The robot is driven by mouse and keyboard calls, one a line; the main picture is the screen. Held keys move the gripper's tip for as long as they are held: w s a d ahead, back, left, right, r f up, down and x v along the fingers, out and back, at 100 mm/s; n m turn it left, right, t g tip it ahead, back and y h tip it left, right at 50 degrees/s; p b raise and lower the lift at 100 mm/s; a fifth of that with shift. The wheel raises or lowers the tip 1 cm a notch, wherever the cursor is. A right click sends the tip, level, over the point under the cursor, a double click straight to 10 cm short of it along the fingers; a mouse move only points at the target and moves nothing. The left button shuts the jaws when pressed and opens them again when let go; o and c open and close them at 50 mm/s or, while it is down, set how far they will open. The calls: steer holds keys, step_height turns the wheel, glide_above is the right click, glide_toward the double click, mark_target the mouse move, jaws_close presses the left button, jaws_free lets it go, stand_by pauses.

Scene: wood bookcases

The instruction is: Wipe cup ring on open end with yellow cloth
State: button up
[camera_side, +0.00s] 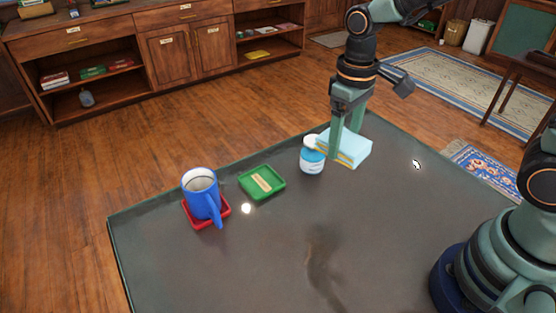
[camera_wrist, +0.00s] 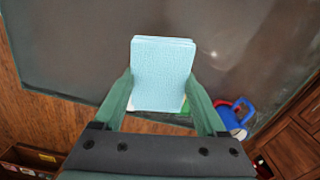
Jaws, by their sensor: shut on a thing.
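My gripper (camera_side: 346,146) points down at the back edge of the dark table and is shut on a folded cloth stack (camera_side: 353,149). The stack is light blue on top with a thin yellow layer at its side. In the wrist view my gripper (camera_wrist: 160,100) has a finger on either side of the light blue stack (camera_wrist: 160,75). I cannot tell whether the stack touches the table. A dark smudge (camera_side: 322,258) marks the table's front middle; no clear cup ring shows. A blue mug (camera_side: 203,197) stands on a red coaster (camera_side: 224,212) at the left.
A white bottle with a blue label (camera_side: 312,158) stands close left of the stack. A green tray (camera_side: 277,187) with a tan strip lies between bottle and mug. Small white spots (camera_side: 246,208) and (camera_side: 416,164) show on the tabletop. The table's front and middle are clear.

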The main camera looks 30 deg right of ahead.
steer(key=s+a+f+n, duration=0.2)
steer(key=a, duration=0.3)
steer(key=s+a+f+n, duration=0.2)
steer(key=a, duration=0.3)
steer(key=n, duration=0.2)
glide_above(297, 264)
step_height(297, 264, down, 4)
steer(key=shift+d+f, duration=0.15)
steer(key=shift+f, duration=1.6)
steer(key=shift+d+f, duration=0.15)
steer(key=shift+f, duration=1.55)
steer(key=shift+w+f, duration=0.15)
steer(key=shift+w, duration=0.15)
steer(key=shift+c, duration=0.5)
steer(key=shift+w+f, duration=0.15)
steer(key=shift+w, duration=3.65)
steer(key=shift+s, duration=4.05)
steer(key=shift+s+a, duration=0.1)
steer(key=shift+a, duration=0.25)
steer(key=shift+w, duration=4.15)
steer(key=shift+s, duration=4.1)
step_height(297, 264, up, 8)
